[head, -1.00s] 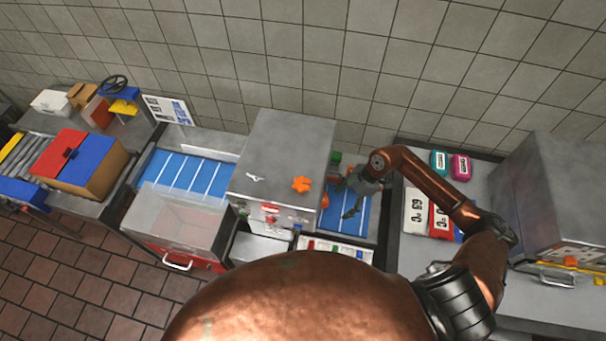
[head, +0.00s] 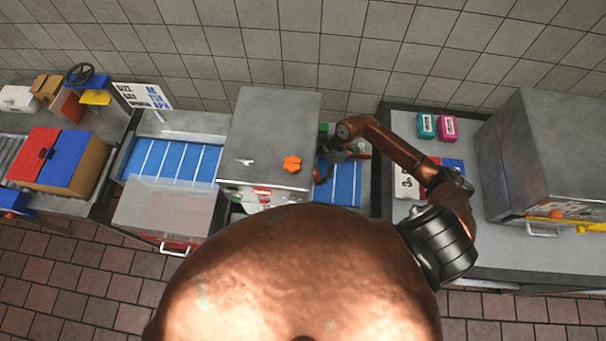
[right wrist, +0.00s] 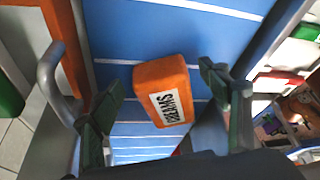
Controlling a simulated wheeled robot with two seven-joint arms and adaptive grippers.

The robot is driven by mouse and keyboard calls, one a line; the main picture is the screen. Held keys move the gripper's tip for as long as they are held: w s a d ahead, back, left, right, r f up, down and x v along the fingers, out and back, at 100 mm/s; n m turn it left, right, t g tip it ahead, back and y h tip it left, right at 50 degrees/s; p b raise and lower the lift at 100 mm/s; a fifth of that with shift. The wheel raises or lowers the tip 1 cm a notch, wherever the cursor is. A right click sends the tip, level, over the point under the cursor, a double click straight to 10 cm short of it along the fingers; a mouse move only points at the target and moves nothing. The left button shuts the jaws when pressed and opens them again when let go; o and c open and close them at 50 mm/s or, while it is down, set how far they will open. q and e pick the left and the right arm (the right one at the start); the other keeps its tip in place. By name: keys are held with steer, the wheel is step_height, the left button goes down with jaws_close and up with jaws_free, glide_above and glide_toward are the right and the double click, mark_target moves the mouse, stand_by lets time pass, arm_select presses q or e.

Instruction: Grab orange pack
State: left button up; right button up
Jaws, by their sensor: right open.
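The orange pack (right wrist: 162,90) with a white label lies on the blue striped belt in the right wrist view. My right gripper (right wrist: 162,77) is open, with one dark green finger on each side of the pack. Gaps show between the pack and both fingers, so they do not grip it. In the head view my right gripper (head: 327,163) is over the blue belt (head: 341,188), just right of the metal box. I cannot make out the pack clearly there. My left gripper is not in view.
A metal box (head: 268,130) with an orange knob (head: 292,163) stands close left of my right gripper. A teal pack (head: 427,126) and a pink pack (head: 447,128) are on the right counter. In the wrist view, a grey curved bar (right wrist: 55,80) is close to the left finger.

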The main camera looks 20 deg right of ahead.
steer(key=shift+a+f, duration=0.1)
steer(key=shift+f, duration=0.15)
steer(key=shift+c, duration=0.6)
steer(key=c, duration=1.2)
steer(key=shift+r, duration=0.1)
